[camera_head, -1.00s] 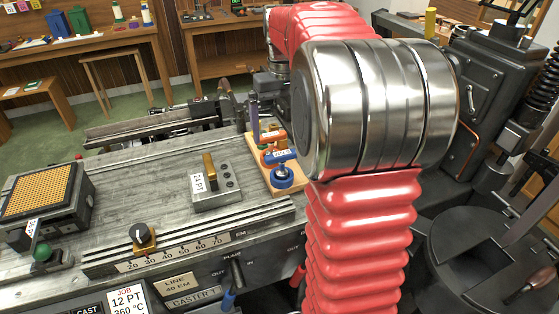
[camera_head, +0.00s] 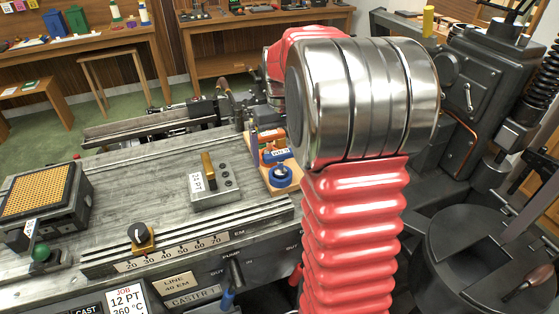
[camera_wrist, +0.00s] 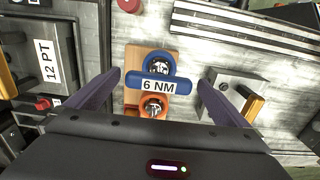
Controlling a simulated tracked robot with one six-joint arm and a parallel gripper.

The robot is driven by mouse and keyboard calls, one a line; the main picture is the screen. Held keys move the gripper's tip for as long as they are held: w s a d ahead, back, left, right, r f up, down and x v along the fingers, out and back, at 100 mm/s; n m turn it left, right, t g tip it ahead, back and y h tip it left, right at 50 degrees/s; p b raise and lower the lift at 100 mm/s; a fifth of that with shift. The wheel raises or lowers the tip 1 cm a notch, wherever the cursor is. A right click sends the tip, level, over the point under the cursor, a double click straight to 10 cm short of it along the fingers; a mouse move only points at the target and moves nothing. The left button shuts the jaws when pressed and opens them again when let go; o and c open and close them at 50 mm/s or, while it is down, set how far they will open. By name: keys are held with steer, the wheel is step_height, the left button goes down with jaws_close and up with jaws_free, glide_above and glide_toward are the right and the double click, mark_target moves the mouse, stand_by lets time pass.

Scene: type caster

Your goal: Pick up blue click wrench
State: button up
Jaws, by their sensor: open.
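The blue click wrench (camera_wrist: 135,79) lies on a small wooden board (camera_wrist: 131,56), with a white "6 NM" label on its bar and a blue ring head beyond. In the head view, the blue wrench (camera_head: 281,175) shows at the left of my arm, on the same board. An orange wrench (camera_wrist: 154,108) is beside it, nearer my gripper in the wrist view. My gripper (camera_wrist: 158,78) is open, its purple fingers on either side of the blue bar, with no visible grip on it. The exact height gap is unclear.
A metal block with a brass piece (camera_head: 209,171) stands left of the board on the grey machine bed (camera_head: 130,190). A "12 PT" labelled block (camera_wrist: 45,62) is left of the board in the wrist view. Bare bed lies farther left in the head view.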

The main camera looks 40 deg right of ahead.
mark_target(280, 164)
steer(key=shift+w+f, duration=0.15)
steer(key=shift+f, duration=2.45)
steer(key=shift+c, duration=0.6)
steer(key=c, duration=1.1)
